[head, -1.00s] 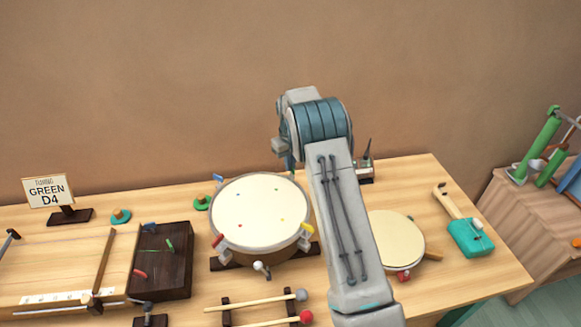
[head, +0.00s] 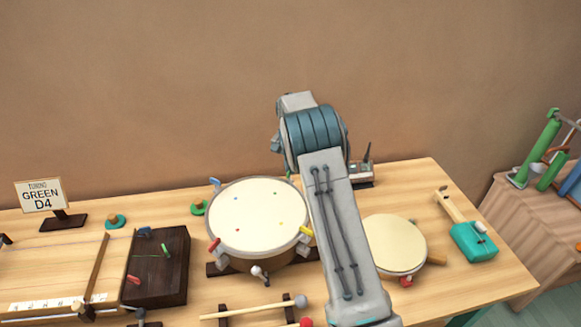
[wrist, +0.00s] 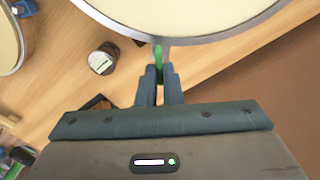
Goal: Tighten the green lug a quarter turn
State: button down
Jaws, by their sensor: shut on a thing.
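The drum (head: 258,218) with a cream head stands on the table, with a blue lug (head: 215,183), a red lug (head: 214,245) and a yellow lug (head: 305,233) around its rim. The green lug is hidden behind my arm in the head view. In the wrist view the green lug (wrist: 158,51) shows at the drum's rim (wrist: 187,39). My gripper (wrist: 159,73) is shut on it, with the lug's upper part showing beyond the fingertips. The gripper is hidden in the head view.
A frame drum (head: 394,243) lies right of my arm, with a turquoise-ended instrument (head: 473,241) beyond it. A sign (head: 40,195) reading "GREEN D4" stands at the left. A dark box (head: 158,265) and mallets (head: 255,310) lie nearby. The wall rises behind.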

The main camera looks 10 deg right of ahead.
jog(key=shift+m, duration=1.1)
jog(key=c, duration=1.6)
grip_release()
notch_tip(320, 180, up, 14)
jog(key=shift+f+b, duration=0.1)
jog(key=shift+b, duration=0.55)
